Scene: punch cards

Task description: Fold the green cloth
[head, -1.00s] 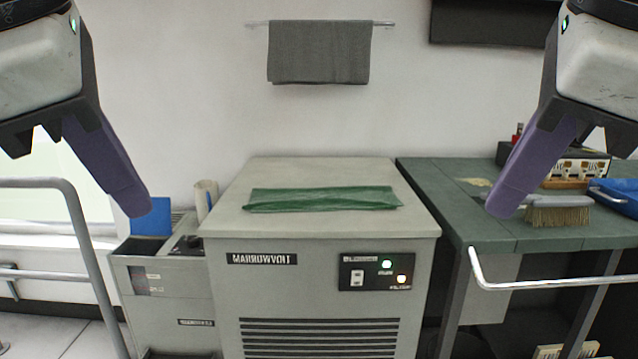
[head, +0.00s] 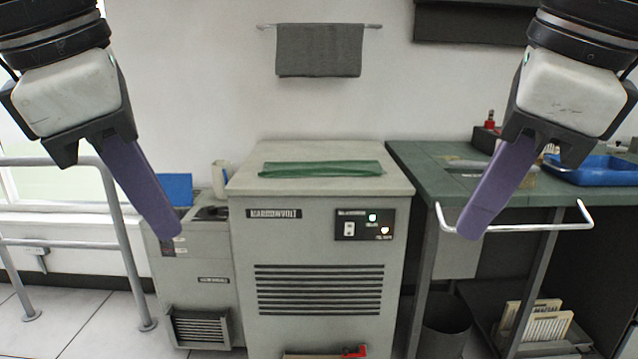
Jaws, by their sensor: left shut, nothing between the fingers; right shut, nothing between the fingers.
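The green cloth (head: 321,169) lies flat as a long narrow strip on top of the grey cabinet (head: 300,150), running left to right. My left gripper (head: 168,228) is shut and empty, to the left of the cabinet and apart from the cloth. My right gripper (head: 474,228) is shut and empty, to the right of the cabinet, in front of the green workbench. Neither gripper touches the cloth. Whether the strip has several layers cannot be told.
The green workbench (head: 430,185) with a blue tray (head: 590,172) and a front rail (head: 520,230) stands right. A smaller grey unit (head: 200,262) and metal railing (head: 110,195) stand left. A grey towel (head: 319,50) hangs on the wall. The cabinet top around the cloth is bare.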

